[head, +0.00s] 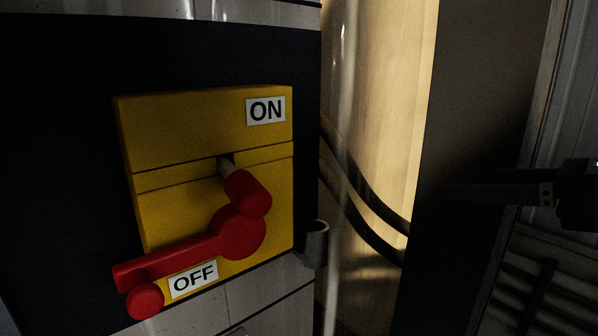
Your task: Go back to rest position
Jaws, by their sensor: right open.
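A yellow switch box (210,125) is mounted on a black panel in the left half of the head view. Its red lever (195,250) points down and to the left, with its end beside the OFF label (193,279). The ON label (265,110) is at the box's upper right. My right gripper (455,190) is dark and hard to make out at the right side of the view, well apart from the lever, open and holding nothing that I can see. My left gripper is not in view.
The black panel (60,150) fills the left side. Right of it is a lit, shiny column surface (385,80) with dark curved cables (365,200). A short grey cylinder (316,245) sits at the box's lower right. A dark upright post (470,100) stands further right.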

